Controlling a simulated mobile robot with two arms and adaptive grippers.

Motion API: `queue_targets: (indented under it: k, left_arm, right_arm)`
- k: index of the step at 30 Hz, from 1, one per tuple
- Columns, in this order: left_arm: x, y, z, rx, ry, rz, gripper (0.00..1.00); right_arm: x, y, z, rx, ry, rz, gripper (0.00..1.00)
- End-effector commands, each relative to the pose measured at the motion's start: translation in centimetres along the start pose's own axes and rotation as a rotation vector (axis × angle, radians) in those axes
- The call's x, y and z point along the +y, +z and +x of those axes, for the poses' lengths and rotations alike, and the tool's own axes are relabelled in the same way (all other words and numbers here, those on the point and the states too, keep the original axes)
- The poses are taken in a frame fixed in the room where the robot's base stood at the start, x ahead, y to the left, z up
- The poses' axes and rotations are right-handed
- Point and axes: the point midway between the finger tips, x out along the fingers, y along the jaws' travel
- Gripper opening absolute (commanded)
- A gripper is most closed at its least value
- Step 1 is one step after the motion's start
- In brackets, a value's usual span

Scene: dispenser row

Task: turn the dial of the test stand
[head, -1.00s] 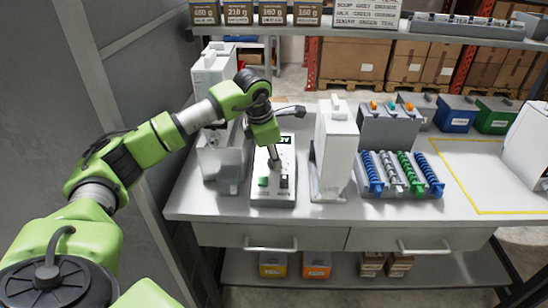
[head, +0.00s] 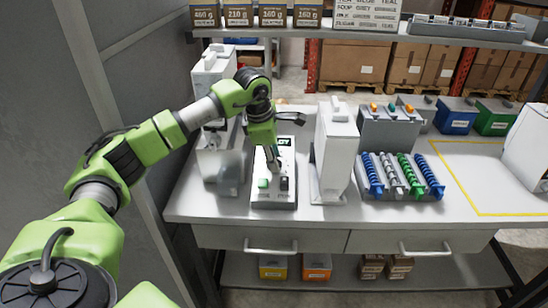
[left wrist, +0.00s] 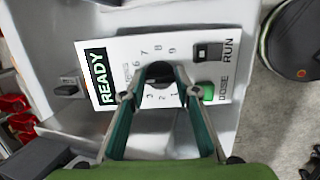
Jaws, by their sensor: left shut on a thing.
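The test stand (head: 288,202) is a white panel on the counter with a green READY display at its far end. In the left wrist view, its black round dial (left wrist: 160,71) sits among printed numbers. My left gripper (left wrist: 161,91) is shut on the dial, one finger on each side. In the head view my left gripper (head: 274,167) reaches down over the panel and hides the dial. A green DOSE button (left wrist: 208,92) and a black RUN switch (left wrist: 208,52) are beside the dial. The dial's pointer is hard to read. My right gripper is out of view.
White dispenser housings stand close on both sides of the panel, the right one (head: 335,150) tall. Further right is a grey rack (head: 388,128) with blue, grey and green coils. A yellow-outlined area (head: 478,175) on the counter is mostly clear. A shelf (head: 400,36) runs above the back.

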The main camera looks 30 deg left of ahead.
Motion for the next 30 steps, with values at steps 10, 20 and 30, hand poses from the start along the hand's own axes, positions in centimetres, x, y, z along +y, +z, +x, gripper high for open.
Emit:
queue_targets:
  k: [10,20,30]
  left_arm:
    - [0.1,0.0,-0.1,-0.001,0.002,-0.001,0.46]
    - [0.1,0.0,-1.7,-0.002,0.004,-0.001,0.46]
    - [0.1,0.1,-8.8,-0.004,0.006,-0.001,0.46]
  right_arm:
    - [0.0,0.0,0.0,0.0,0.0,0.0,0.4]
    - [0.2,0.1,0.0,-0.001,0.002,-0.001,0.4]
    - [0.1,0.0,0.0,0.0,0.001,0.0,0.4]
